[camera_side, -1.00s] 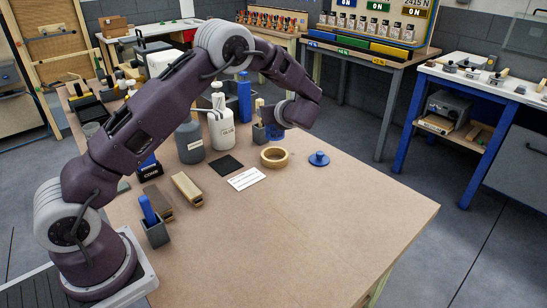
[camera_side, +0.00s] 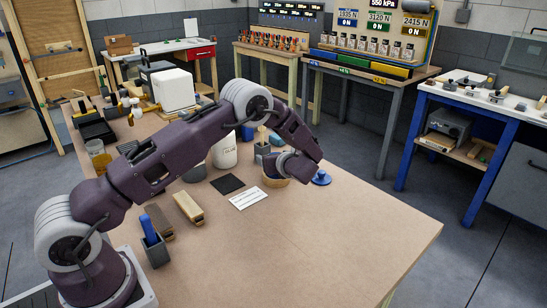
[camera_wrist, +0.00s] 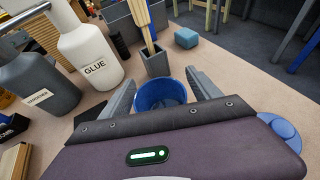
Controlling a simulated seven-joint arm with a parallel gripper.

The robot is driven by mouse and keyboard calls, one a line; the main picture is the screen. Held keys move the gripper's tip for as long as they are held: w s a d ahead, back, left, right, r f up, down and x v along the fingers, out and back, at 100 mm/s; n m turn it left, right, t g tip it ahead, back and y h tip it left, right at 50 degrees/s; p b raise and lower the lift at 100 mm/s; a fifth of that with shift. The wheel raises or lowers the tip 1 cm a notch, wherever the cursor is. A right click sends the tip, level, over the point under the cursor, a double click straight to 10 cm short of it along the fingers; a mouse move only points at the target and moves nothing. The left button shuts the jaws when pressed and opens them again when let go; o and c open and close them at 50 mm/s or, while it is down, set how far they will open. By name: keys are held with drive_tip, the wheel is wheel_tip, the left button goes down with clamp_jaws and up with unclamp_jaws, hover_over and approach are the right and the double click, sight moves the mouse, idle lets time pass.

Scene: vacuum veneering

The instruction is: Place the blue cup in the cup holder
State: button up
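The blue cup (camera_wrist: 161,96) stands in the wrist view between the two fingers of my gripper (camera_wrist: 161,82), in front of a grey pot with wooden sticks. The fingers look spread on either side of it, with no clear grip. No cup holder can be surely told; whether the tan ring serves as one is unclear.
A white glue bottle (camera_wrist: 91,59) and a grey bottle (camera_wrist: 39,88) stand left of the cup. The stick pot (camera_wrist: 155,60) is close behind it. A blue knobbed disc (camera_side: 320,178) lies right of my gripper. The front right tabletop (camera_side: 330,230) is clear.

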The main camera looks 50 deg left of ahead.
drive_tip(key=shift+r, duration=0.2)
drive_tip(key=v, duration=1.2)
drive_tip(key=s+r+n+g+h, duration=0.35)
drive_tip(key=s+r+n, duration=0.75)
drive_tip(key=s, duration=0.4)
drive_tip(key=s+d+r+n+t+h, duration=0.2)
drive_tip(key=s+d+n+h, duration=0.2)
drive_tip(key=s, duration=0.6)
drive_tip(key=s+d+r+n+t+h, duration=0.1)
drive_tip(key=s+d+r+n+h, duration=0.2)
drive_tip(key=s, duration=0.7)
drive_tip(key=d+n+h, duration=0.2)
drive_tip(key=d+n, duration=0.2)
drive_tip(key=d, duration=0.1)
drive_tip(key=shift+n+t, duration=0.3)
drive_tip(key=shift+t, duration=0.05)
